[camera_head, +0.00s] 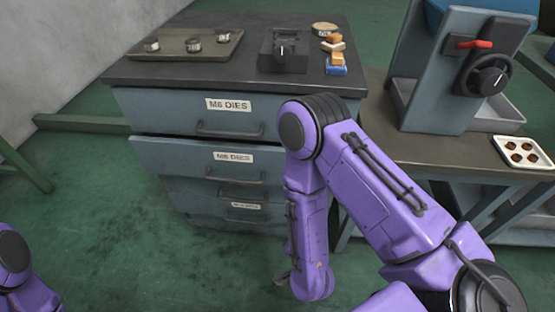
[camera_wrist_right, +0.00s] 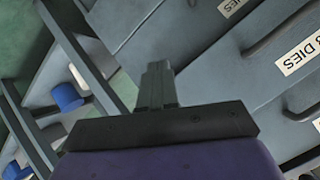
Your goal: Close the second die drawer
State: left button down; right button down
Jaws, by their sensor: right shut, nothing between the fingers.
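The blue-grey die cabinet (camera_head: 190,107) stands left of centre in the head view, with labelled drawers stacked in its front. The second die drawer (camera_head: 180,158) appears to stand slightly out, with a dark gap above its front. Its label (camera_head: 233,157) and bar handle (camera_head: 234,178) show. My right arm covers the drawer's right end. My right gripper (camera_wrist_right: 157,85) is shut and empty in the wrist view, with drawer fronts beyond and to the right of its fingertips. In the head view it is mostly hidden low behind my arm. My left gripper is out of view.
The top drawer (camera_head: 160,108) looks shut. A lower drawer (camera_head: 195,190) is below. On the cabinet top lie a tray (camera_head: 190,38) with dies, a dark block (camera_head: 284,50) and small boxes (camera_head: 335,65). A machine (camera_head: 450,70) stands right.

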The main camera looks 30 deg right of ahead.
jog(key=w+a+r+m+t+h, duration=0.2)
jog(key=w+a+r+m+t, duration=0.15)
jog(key=w+r, duration=0.2)
jog(key=m+t+h+b, duration=0.1)
jog(key=m+h, duration=0.3)
jog(key=m, duration=0.5)
send_near(274, 154)
jog(key=x, duration=0.6)
jog(key=shift+w+d, duration=0.2)
jog(key=shift+w, duration=0.15)
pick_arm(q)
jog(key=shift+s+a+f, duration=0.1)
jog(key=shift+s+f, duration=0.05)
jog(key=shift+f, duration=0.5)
